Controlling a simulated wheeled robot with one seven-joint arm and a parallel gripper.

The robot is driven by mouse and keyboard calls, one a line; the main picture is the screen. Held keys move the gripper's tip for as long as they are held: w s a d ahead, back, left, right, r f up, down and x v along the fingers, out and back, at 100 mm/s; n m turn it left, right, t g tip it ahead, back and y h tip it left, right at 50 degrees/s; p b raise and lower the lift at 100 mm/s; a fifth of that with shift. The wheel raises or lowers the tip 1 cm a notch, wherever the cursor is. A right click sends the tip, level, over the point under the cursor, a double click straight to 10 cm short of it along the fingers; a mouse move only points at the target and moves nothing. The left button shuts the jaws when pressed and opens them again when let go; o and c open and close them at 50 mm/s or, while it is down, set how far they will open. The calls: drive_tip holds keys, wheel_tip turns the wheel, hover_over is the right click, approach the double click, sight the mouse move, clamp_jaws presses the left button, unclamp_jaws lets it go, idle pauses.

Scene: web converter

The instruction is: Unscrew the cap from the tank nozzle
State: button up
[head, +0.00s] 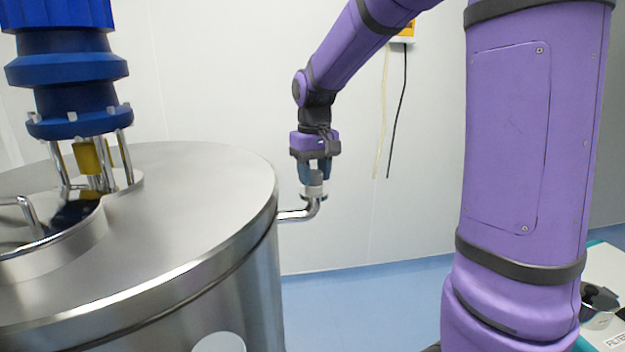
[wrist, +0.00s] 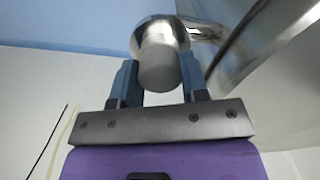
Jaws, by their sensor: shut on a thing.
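The steel tank (head: 200,185) fills the left of the head view. Its nozzle (head: 306,213) is a bent pipe that leaves the tank's side and turns up; it also shows in the wrist view (wrist: 205,32). A grey cap (head: 316,177) sits at the top of the nozzle's upturned end. In the wrist view the cap (wrist: 159,68) is a grey cylinder in line with the steel nozzle end. My gripper (head: 315,172) points down over the nozzle, its two blue-grey fingers on either side of the cap, shut on it. In the wrist view the fingers (wrist: 158,78) flank the cap.
A blue motor unit (head: 70,80) stands on the tank lid at the left. The tank's round rim lies close left of my gripper. A wall box with hanging cables (head: 404,35) is behind. A table with a pot (head: 598,305) is at the lower right.

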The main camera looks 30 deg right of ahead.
drive_tip(key=shift+n, duration=2)
drive_tip(key=shift+n, duration=2)
drive_tip(key=n, duration=0.4)
drive_tip(key=o, duration=1)
